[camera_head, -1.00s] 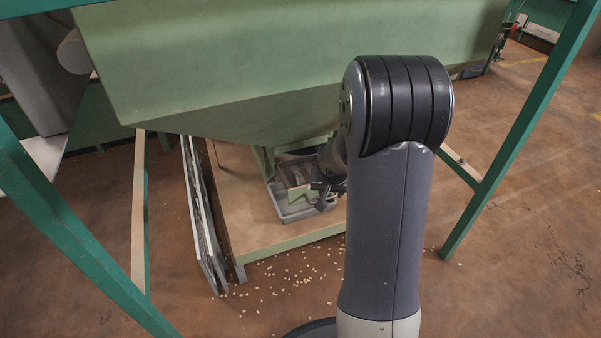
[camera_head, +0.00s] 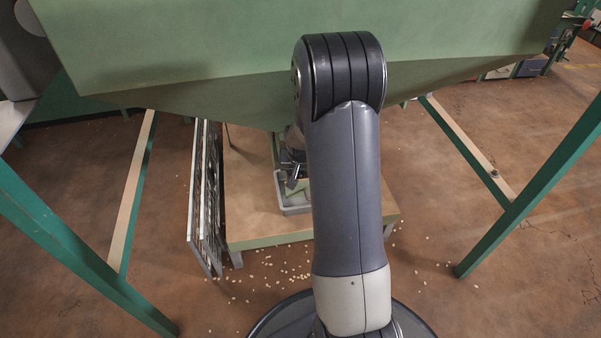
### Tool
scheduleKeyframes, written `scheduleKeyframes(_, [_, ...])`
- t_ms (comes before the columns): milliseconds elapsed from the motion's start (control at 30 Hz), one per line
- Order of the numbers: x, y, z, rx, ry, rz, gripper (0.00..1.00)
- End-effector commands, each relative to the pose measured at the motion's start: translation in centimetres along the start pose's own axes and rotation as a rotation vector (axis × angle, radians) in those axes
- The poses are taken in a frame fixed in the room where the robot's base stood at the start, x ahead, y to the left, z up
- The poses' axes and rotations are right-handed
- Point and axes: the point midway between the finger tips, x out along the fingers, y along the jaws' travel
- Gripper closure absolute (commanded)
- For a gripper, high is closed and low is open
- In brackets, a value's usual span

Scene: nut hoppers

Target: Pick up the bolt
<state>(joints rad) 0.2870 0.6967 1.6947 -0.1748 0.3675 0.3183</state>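A small dark piece (camera_head: 495,173), which may be the bolt, sits on the pale top of the right-hand cross beam (camera_head: 470,146). It is too small for me to make out its shape. My gripper (camera_head: 293,181) shows only in part, left of my arm, low under the green hopper and over a grey tray (camera_head: 296,210). It is well to the left of the small piece and apart from it. My arm hides part of the gripper, and I cannot tell whether its fingers are open or shut.
The large green hopper (camera_head: 200,45) hangs across the top. The tray stands on a low wooden table (camera_head: 250,215). A rack of flat panels (camera_head: 203,200) leans at its left. Green legs (camera_head: 530,195) stand at both sides. Nuts lie scattered on the floor, which is otherwise open at right.

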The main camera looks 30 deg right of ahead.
Motion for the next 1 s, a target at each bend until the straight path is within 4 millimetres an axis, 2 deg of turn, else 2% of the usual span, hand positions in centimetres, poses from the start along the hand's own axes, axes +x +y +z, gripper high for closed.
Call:
scheduleKeyframes(133, [-0.13,0.0,-0.06,0.0,0.001,0.0,0.64])
scheduleKeyframes(567, [-0.15,-0.01,-0.04,0.0,0.0,0.0,0.99])
scheduleKeyframes(1000, [-0.19,-0.01,-0.07,0.0,0.001,0.0,1.0])
